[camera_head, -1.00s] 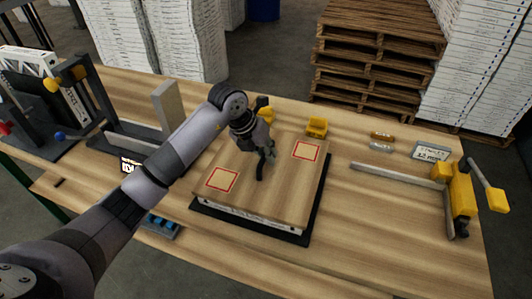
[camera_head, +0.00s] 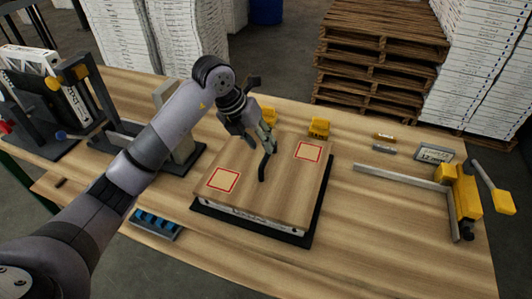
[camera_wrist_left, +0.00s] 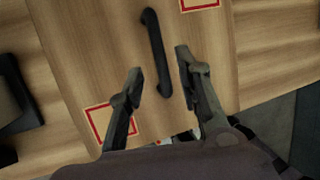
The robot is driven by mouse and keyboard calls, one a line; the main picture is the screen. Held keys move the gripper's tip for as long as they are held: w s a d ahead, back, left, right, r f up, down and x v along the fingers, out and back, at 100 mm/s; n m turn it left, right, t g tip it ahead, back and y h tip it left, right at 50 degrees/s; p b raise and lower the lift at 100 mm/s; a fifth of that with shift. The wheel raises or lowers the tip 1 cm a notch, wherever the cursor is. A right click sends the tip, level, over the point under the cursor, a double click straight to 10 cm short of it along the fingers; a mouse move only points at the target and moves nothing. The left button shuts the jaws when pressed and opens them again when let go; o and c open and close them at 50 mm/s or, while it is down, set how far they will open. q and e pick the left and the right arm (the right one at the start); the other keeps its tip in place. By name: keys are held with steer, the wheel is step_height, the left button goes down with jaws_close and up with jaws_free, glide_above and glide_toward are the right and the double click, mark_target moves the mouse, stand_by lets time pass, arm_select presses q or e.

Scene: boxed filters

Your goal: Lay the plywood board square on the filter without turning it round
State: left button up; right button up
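The plywood board (camera_head: 292,182) lies flat on top of the filter (camera_head: 262,222). Only the filter's white printed front edge shows beneath it, and the two edges look roughly aligned. The board has two red-outlined squares and a black bar handle (camera_head: 265,164) in its middle. In the left wrist view the handle (camera_wrist_left: 156,45) lies between and below the spread fingertips, apart from both. My left gripper (camera_head: 258,138) is open and empty just above and behind the handle; it also shows in the left wrist view (camera_wrist_left: 161,76). My right gripper is not in view.
The filter rests on a black base (camera_head: 318,215). Yellow blocks (camera_head: 319,127) stand along its back edge. A grey-and-yellow clamp (camera_head: 462,196) lies at right, near a small display (camera_head: 434,153). A blue-and-black tray (camera_head: 157,224) lies at front left. The table right of the base is mostly clear.

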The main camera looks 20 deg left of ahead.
arm_select(q)
steer(key=v, duration=0.5)
steer(key=shift+s+a+r+b, duration=0.1)
steer(key=shift+r+b, duration=0.2)
steer(key=shift+b, duration=0.1)
